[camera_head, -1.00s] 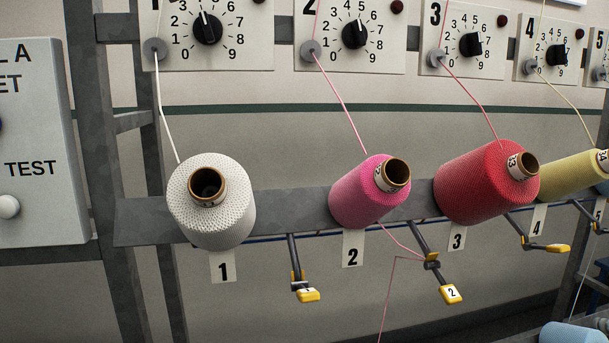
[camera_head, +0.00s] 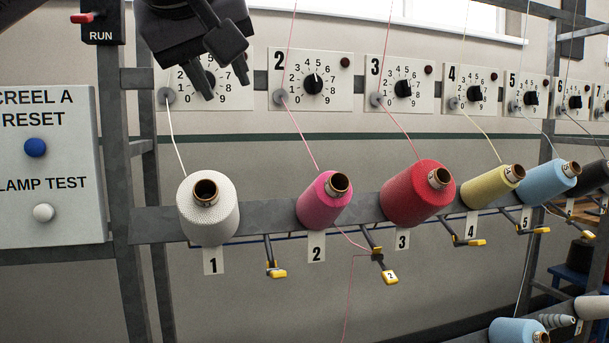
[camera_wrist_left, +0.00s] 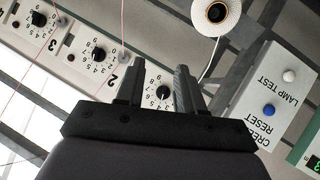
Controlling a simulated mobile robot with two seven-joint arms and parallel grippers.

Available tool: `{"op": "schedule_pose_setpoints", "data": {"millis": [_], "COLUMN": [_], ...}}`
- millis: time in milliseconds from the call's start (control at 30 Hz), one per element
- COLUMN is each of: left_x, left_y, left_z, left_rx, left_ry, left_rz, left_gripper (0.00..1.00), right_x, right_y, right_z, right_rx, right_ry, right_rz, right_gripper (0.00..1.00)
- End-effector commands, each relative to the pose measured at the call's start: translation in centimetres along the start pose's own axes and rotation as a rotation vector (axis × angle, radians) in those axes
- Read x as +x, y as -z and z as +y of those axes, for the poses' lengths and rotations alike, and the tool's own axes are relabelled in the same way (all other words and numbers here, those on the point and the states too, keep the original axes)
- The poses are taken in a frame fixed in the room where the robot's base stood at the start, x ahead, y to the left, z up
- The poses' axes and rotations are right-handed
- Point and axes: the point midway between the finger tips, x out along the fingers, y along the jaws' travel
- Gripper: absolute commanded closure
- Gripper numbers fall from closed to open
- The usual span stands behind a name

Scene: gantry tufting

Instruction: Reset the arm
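Several dark levers with yellow tips hang below the numbered yarn cones. Lever 1 (camera_head: 269,252) hangs down below and right of the white cone (camera_head: 207,222). Lever 2 (camera_head: 369,240) has a tip marked 2, and pink thread runs to it from the pink cone (camera_head: 318,205) and on downward. My left gripper (camera_head: 225,84) is at the upper left, in front of dial plate 1, far above the levers. Its fingers are apart and empty; they also show in the left wrist view (camera_wrist_left: 158,82). My right gripper is out of view.
A creel panel (camera_head: 45,215) at the left has a blue reset button (camera_head: 35,148) and a white lamp test button (camera_head: 43,213). A red RUN switch (camera_head: 82,18) is above it. A grey rail (camera_head: 262,216) bears the cones. Threads run up to the dial plates.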

Motion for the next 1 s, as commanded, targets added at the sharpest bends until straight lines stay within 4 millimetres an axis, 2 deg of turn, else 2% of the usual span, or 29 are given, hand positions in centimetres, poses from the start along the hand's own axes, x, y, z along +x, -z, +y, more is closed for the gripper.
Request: {"op": "schedule_pose_setpoints", "data": {"millis": [33,200,333,500,700,833,1000], "left_x": [2.0,6.4,8.3,9.2,8.7,8.4,8.7], "left_y": [-2.1,-9.3,-14.9,-21.2,-26.1,-27.8,-28.7], "left_z": [0.5,2.7,4.3,5.7,6.8,6.8,6.1], "left_rx": [-0.024,-0.157,-0.307,-0.548,-0.887,-1.134,-1.488], "left_ry": [-0.037,-0.175,-0.267,-0.346,-0.381,-0.369,-0.313], "left_rz": [-0.079,-0.359,-0.601,-0.924,-1.298,-1.532,-1.821], "left_gripper": [0.63,0.63,0.63,0.63,0.63,0.63,0.63], "right_x": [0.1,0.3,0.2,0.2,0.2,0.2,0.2], "right_y": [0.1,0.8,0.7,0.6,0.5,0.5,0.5], "right_z": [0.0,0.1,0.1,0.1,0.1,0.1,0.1], "right_rx": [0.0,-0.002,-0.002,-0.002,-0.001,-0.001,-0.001], "right_ry": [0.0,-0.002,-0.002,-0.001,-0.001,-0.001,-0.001], "right_rz": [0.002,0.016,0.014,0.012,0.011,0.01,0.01], "right_gripper": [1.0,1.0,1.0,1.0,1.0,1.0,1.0]}}
